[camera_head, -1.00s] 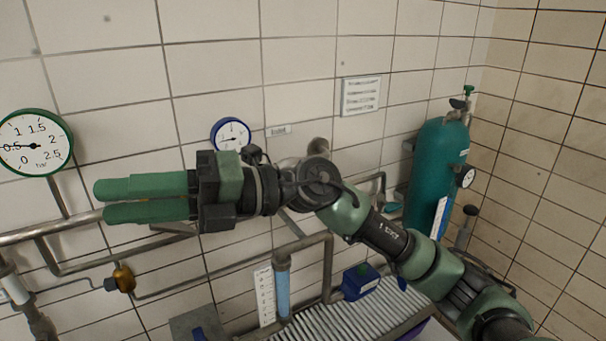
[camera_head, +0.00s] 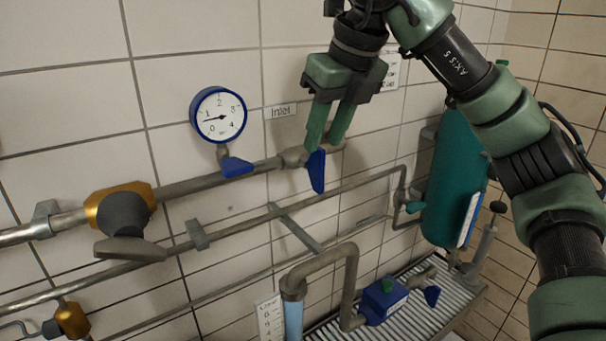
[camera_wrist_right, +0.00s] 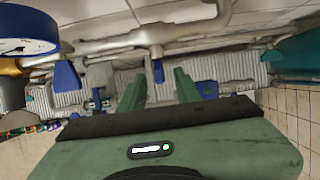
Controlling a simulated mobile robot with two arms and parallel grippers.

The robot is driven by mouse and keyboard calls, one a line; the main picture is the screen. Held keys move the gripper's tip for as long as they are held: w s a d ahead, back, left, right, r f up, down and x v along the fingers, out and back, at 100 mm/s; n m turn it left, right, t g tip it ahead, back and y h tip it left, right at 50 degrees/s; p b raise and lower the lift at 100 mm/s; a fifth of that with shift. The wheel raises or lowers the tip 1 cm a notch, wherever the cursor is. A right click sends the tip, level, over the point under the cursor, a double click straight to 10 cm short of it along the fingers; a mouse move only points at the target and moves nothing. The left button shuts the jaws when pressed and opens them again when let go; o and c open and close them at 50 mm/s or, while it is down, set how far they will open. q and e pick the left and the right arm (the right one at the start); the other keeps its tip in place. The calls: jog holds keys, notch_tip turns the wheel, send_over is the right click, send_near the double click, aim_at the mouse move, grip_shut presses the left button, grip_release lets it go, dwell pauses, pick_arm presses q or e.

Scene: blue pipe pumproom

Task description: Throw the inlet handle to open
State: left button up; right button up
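The inlet handle is a blue lever (camera_head: 316,171) on the grey pipe, below and right of the "Inlet" label (camera_head: 280,112). It hangs nearly straight down. My right gripper (camera_head: 323,144) comes from above, with its two green fingers apart and pointing down at the top of the handle. In the right wrist view the blue handle (camera_wrist_right: 158,71) appears between the open fingers (camera_wrist_right: 160,82), near their tips. Contact cannot be told. My left gripper is out of view.
A brass valve (camera_head: 122,205) is farther left. A lower pipe (camera_head: 350,185) runs beneath. A teal cylinder (camera_head: 452,185) stands right, and a blue pump (camera_head: 384,300) below.

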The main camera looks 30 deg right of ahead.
aim_at(323, 160)
jog(key=shift+s+f, duration=0.15)
jog(key=shift+s, duration=0.05)
jog(key=shift+s+f, duration=0.45)
jog(key=shift+f, duration=0.35)
jog(key=x, duration=0.2)
jog(key=shift+w+f, duration=0.25)
jog(key=shift+w+a+f+p, duration=0.1)
jog(key=shift+w+f+p, duration=0.3)
jog(key=shift+w+f, duration=0.45)
jog(key=shift+s+f, duration=0.15)
jog(key=shift+s, duration=0.15)
jog(key=shift+w, duration=0.1)
grip_shut()
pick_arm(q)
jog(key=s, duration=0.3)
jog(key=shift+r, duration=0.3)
